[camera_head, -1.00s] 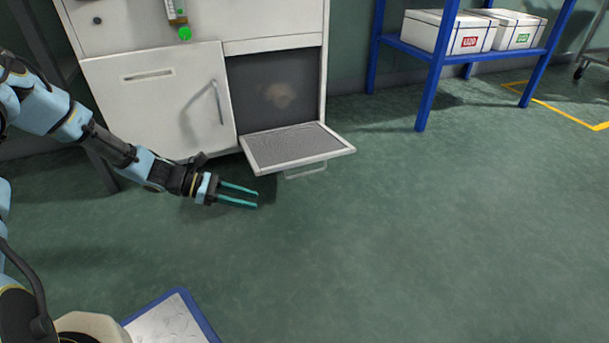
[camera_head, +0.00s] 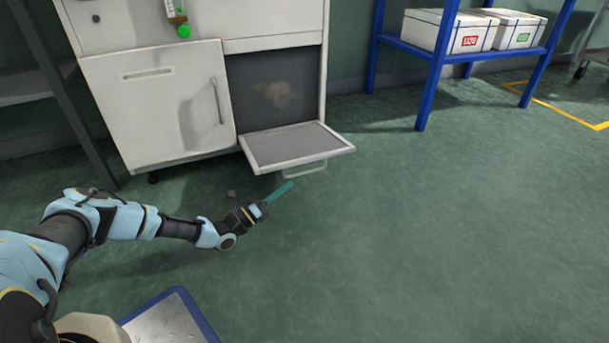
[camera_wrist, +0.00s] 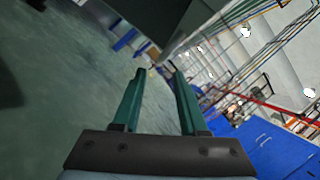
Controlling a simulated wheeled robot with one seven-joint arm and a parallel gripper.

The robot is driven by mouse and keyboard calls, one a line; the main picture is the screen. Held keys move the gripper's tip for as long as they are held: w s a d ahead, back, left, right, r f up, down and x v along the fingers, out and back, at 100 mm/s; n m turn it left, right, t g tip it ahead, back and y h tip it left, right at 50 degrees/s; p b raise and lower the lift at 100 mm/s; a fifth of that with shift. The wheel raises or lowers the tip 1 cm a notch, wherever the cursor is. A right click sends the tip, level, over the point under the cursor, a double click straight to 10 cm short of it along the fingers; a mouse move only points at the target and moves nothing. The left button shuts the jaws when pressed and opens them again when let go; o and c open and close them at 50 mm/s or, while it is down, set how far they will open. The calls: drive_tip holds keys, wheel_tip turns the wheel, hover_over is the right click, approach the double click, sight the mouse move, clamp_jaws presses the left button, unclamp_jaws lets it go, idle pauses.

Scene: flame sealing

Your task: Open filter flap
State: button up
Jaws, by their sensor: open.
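The filter flap (camera_head: 291,147) is a grey mesh panel with a pale frame, at the lower right of the white cabinet (camera_head: 154,103). It is folded down and out, lying near horizontal above the floor, with its handle (camera_head: 306,173) hanging below the front edge. The dark compartment (camera_head: 276,86) behind it is exposed. My gripper (camera_head: 281,192) is just in front of and below the flap, apart from it, pointing up to the right. In the wrist view my gripper (camera_wrist: 159,75) shows two green fingers apart with nothing between them. A dark panel edge at the wrist view's top may be the flap.
A closed cabinet door (camera_head: 158,105) with a vertical handle is left of the opening. A blue rack (camera_head: 437,66) with white boxes stands at the back right. A blue-edged platform (camera_head: 172,318) is at the bottom. The floor right of the flap is clear.

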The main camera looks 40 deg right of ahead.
sight(304, 172)
drive_tip(key=b+x, duration=0.2)
drive_tip(key=x, duration=0.5)
drive_tip(key=shift+d+f+b, duration=0.1)
drive_tip(key=shift+f+b, duration=0.05)
drive_tip(key=shift+b, duration=0.2)
drive_tip(key=shift+s+d+r, duration=0.1)
drive_tip(key=shift+d+r, duration=0.2)
drive_tip(key=shift+d, duration=0.2)
clamp_jaws()
idle(0.5)
